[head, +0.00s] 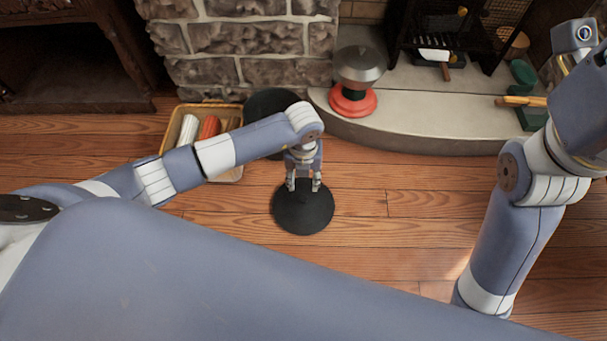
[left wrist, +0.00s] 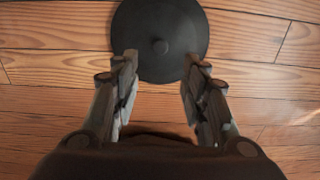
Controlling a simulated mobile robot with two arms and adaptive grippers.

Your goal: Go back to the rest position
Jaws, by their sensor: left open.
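My left gripper (head: 303,187) hangs fingers-down over a round black lid (head: 303,216) on the wooden floor. Its two fingers are apart and nothing is held between them. In the left wrist view, the open left gripper (left wrist: 161,58) has a fingertip on either side of the lid's near part. The lid (left wrist: 160,22) lies flat there, its small knob just ahead of the line between the fingertips. I cannot tell the height of the fingertips above the lid. My right arm is raised and bent at the right of the head view; its fingers do not show.
A black pot (head: 262,102) stands behind my left arm, partly hidden. A yellow tray (head: 172,122) holds white and red items. On the stone hearth (head: 420,136) stand a grey-and-red object (head: 357,80) and a green item with a wooden handle (head: 522,101). The floor right of the lid is clear.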

